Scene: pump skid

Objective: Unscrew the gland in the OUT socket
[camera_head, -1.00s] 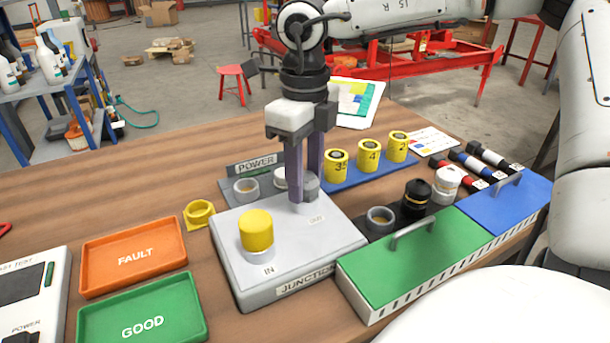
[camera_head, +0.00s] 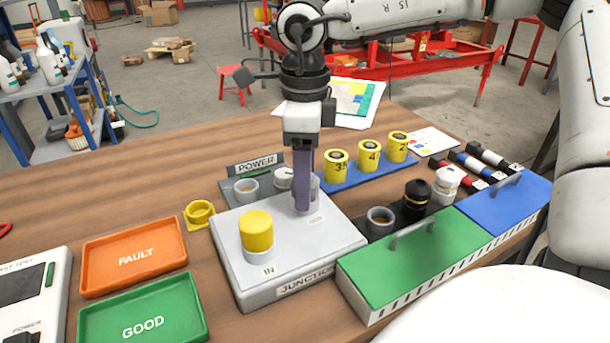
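The junction box (camera_head: 224,240) is a light grey block on the bench with an IN and an OUT position on top. My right gripper (camera_head: 303,205) points straight down at the OUT position, with its purple-grey fingers nearly one behind the other. A small grey part of the gland (camera_head: 316,186) shows just right of the fingers; the rest is hidden behind them. The fingers are low beside the gland, but whether they clamp it does not show. A yellow cap (camera_head: 256,229) stands upright at the IN position. My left gripper is not in view.
Left of the box lie an orange FAULT tray (camera_head: 178,247) and a green GOOD tray (camera_head: 83,320). A green-lidded case (camera_head: 410,265) stands close at right. Behind are the POWER block (camera_head: 228,187) and numbered yellow pieces on a blue strip (camera_head: 347,180).

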